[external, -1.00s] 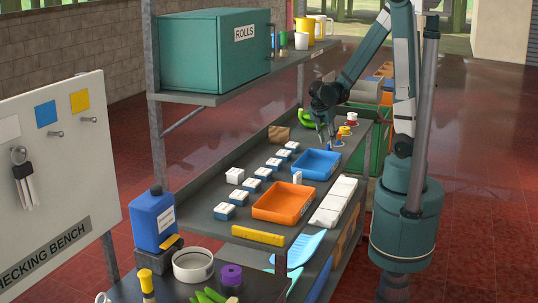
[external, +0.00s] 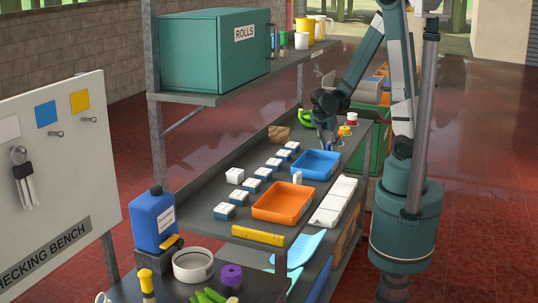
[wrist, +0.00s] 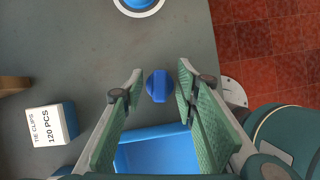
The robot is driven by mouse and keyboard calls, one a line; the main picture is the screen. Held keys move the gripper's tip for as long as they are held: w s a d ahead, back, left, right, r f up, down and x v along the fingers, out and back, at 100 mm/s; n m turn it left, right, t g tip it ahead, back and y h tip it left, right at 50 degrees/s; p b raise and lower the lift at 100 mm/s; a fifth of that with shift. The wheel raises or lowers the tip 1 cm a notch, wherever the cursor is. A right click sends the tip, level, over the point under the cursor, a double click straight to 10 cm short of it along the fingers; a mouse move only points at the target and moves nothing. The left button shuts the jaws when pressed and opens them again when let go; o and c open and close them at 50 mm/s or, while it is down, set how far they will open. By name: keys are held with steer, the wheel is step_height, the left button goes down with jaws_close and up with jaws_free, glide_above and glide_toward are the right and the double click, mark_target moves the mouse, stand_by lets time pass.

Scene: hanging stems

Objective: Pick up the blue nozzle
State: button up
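A round blue piece with a raised bar across its top, which looks like the blue nozzle (wrist: 159,86), stands on the grey shelf. It lies between the two fingertips of my gripper (wrist: 160,82) in the wrist view. My gripper is open, with a gap visible on each side of the blue piece. In the external view my gripper (external: 331,140) points down just beyond the blue tray and largely hides the nozzle there.
The blue tray (wrist: 150,135) lies just below the nozzle. A white-and-blue tie clips box (wrist: 52,124) is at left. Another blue round piece with a white rim (wrist: 138,4) is at the top edge. Red and yellow pieces (external: 346,127) stand nearby. The shelf edge is at right.

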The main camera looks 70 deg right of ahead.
mark_target(329, 144)
steer(key=shift+c, duration=0.6)
steer(key=c, duration=0.3)
steer(key=shift+c, duration=0.2)
steer(key=shift+r, duration=0.2)
step_height(329, 144, up, 18)
steer(key=p, duration=0.2)
steer(key=shift+f+p, duration=0.2)
steer(key=shift+p, duration=0.15)
